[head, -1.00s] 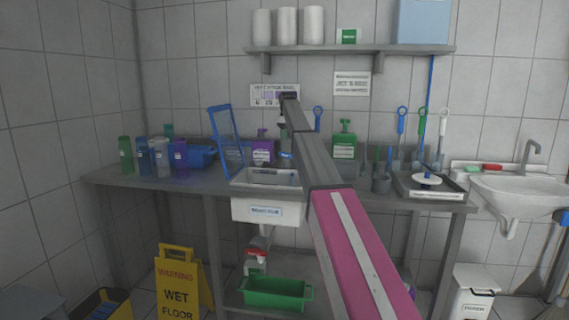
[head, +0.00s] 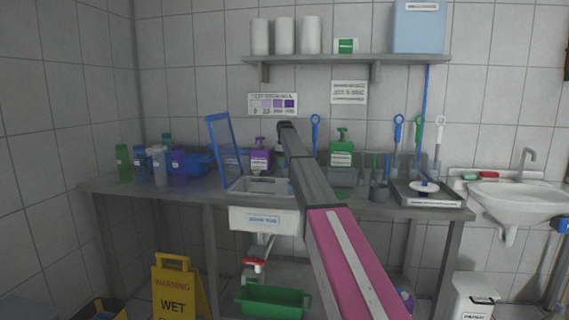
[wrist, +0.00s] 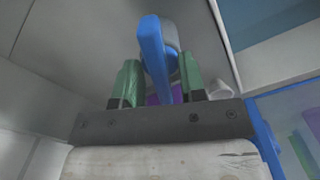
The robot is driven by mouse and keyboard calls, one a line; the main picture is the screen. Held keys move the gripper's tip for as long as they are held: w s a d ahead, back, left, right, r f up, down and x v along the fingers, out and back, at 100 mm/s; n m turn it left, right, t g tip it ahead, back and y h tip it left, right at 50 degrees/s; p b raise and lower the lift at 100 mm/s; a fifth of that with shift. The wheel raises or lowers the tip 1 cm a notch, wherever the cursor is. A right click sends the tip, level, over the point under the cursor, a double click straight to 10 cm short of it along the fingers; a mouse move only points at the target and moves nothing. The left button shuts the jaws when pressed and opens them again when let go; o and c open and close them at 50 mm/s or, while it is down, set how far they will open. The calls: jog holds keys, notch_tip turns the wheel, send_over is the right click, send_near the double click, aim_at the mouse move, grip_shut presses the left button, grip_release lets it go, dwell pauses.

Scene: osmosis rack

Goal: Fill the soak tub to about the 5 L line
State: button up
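In the wrist view, my gripper (wrist: 159,64) has its two green fingertips apart, one on each side of a blue lever (wrist: 152,48). The lever stands in front of a grey round fitting (wrist: 172,32); whether a finger touches it, I cannot tell. In the head view my arm reaches to the back of the sink (head: 240,218), and it hides my fingers and most of the tap. A blue tub (head: 201,163) sits on the counter at left, and a green tub (head: 275,302) under the sink. Which one is the soak tub, I cannot tell; no fill line or water shows.
A purple pump bottle (head: 260,157) and a blue frame (head: 222,145) stand left of my arm. A shelf (head: 350,59) hangs above. A red-handled fitting (head: 254,262) is below the sink.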

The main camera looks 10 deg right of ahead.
jog(key=shift+c, duration=0.9)
jog(key=shift+n, duration=2.5)
jog(key=o, duration=0.5)
jog(key=shift+o, duration=0.2)
jog(key=shift+r, duration=0.1)
notch_tip(320, 180, up, 11)
jog(key=shift+f, duration=0.2)
